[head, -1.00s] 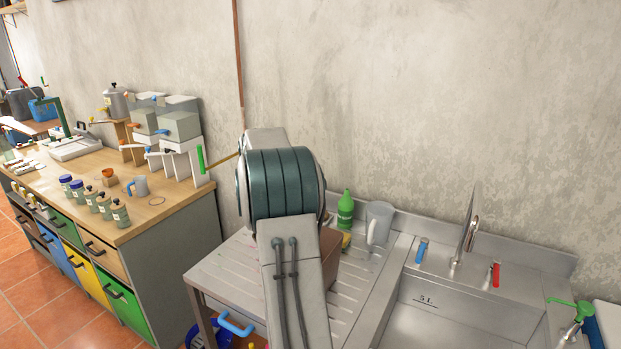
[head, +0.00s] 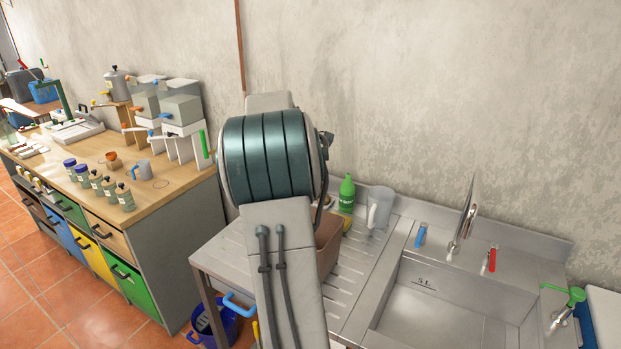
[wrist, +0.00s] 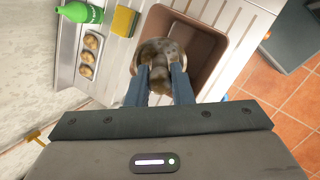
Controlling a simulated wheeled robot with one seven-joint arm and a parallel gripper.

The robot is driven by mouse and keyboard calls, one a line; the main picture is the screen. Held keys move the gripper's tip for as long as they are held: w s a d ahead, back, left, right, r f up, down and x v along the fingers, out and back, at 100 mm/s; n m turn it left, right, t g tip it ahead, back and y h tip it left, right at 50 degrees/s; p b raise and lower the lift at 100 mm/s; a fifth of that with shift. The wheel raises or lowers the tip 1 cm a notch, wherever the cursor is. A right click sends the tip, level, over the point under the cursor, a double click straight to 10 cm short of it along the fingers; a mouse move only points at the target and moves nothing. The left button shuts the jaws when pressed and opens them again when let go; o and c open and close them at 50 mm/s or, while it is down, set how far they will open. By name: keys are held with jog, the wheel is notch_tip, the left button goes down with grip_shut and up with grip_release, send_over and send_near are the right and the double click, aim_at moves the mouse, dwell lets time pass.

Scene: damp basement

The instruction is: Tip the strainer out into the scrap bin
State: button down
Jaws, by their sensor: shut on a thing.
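The strainer (wrist: 160,46), a round greyish metal bowl with a dark, mottled brown surface or contents, shows in the wrist view. My gripper (wrist: 161,70) is shut on it, with the two blue fingers at its near side. The strainer is over the left part of the open brown scrap bin (wrist: 209,45); I cannot tell its height or exact tilt. A brown lump shows between the fingers. The bin stands on the ribbed drainboard, and part of it shows beside my arm in the head view (head: 328,248). My arm hides the gripper and strainer there.
A green bottle (head: 347,194), a grey jug (head: 379,212) and a yellow sponge (wrist: 124,20) stand near the wall. A small tray (wrist: 91,40) holds round brown things. The sink (head: 450,310) is to the right, and a wooden-topped bench (head: 165,200) is to the left.

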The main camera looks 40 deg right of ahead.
jog(key=h, duration=0.1)
jog(key=a+h, duration=0.1)
jog(key=shift+f+h, duration=0.2)
jog(key=shift+h, duration=0.1)
jog(key=f+h+b, duration=0.1)
jog(key=h+b, duration=0.1)
jog(key=b, duration=0.1)
jog(key=shift+a+f, duration=0.1)
jog(key=shift+a, duration=0.05)
jog(key=h+b, duration=0.1)
jog(key=b, duration=0.4)
jog(key=a+f+h+b, duration=0.1)
jog(key=h+b, duration=0.1)
jog(key=b, duration=0.4)
jog(key=h+b, duration=0.1)
jog(key=b, duration=0.2)
jog(key=h+b, duration=0.1)
jog(key=b, duration=0.2)
jog(key=shift+a+f+h+b, duration=0.1)
jog(key=shift+f+h+b, duration=0.2)
jog(key=shift+f+b, duration=0.1)
jog(key=h+b, duration=0.1)
jog(key=b, duration=0.4)
jog(key=f+h+b, duration=0.1)
jog(key=h+b, duration=0.1)
jog(key=b, duration=0.3)
jog(key=shift+f+h, duration=0.25)
jog(key=shift+h, duration=0.05)
